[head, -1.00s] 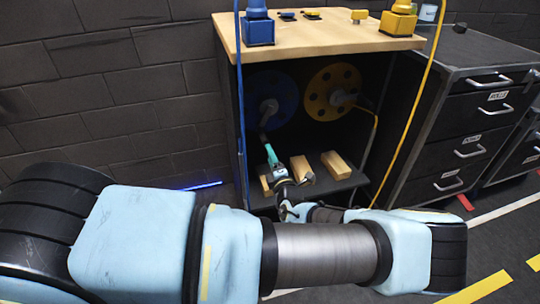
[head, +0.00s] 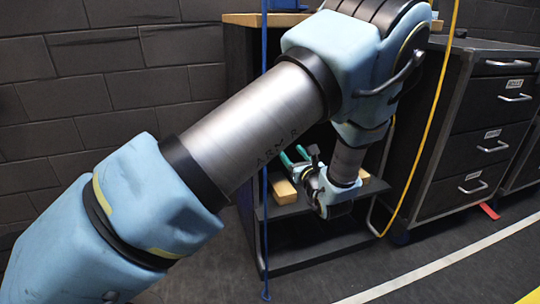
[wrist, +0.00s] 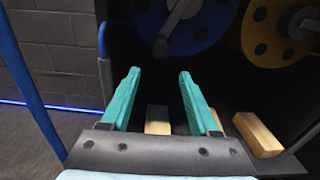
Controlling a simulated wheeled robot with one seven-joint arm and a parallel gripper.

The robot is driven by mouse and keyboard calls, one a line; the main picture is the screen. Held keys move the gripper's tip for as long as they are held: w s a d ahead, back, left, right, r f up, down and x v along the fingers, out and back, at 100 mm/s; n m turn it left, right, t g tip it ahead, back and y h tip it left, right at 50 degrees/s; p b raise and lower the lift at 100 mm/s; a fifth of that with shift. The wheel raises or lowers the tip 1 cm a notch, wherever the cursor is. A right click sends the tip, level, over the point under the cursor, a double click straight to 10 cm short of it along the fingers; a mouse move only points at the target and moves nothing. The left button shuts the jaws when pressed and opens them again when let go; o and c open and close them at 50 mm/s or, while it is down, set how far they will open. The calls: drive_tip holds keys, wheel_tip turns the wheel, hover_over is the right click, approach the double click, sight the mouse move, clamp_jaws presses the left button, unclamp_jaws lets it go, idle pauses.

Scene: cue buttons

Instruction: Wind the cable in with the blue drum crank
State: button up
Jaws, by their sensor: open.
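The blue drum (wrist: 190,22) is at the top of the wrist view, its upper part cut off. Its grey crank arm (wrist: 178,18) slants down left to a dark grip (wrist: 160,47). My gripper (wrist: 160,73) has two teal fingers spread apart and empty. In the picture the grip lies just above the gap between the fingertips, apart from both. In the head view my gripper (head: 293,156) shows in front of the cabinet, and my arm hides both drums. The blue cable (head: 264,215) hangs down the cabinet's front to the floor.
A yellow drum (wrist: 268,32) with its own crank (wrist: 303,22) sits right of the blue one. Wooden blocks (wrist: 258,134) lie on the shelf below. A yellow cable (head: 430,115) hangs at the right, beside a dark drawer cabinet (head: 480,135).

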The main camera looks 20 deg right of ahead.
drive_tip(key=shift+n, duration=0.6)
drive_tip(key=w, duration=0.3)
drive_tip(key=w+r+b, duration=0.1)
drive_tip(key=w, duration=0.3)
drive_tip(key=w+d, duration=0.1)
drive_tip(key=w, duration=0.3)
drive_tip(key=shift+d+r+b, duration=0.1)
drive_tip(key=shift+r+b, duration=0.05)
drive_tip(key=shift+b, duration=0.2)
clamp_jaws()
idle(0.5)
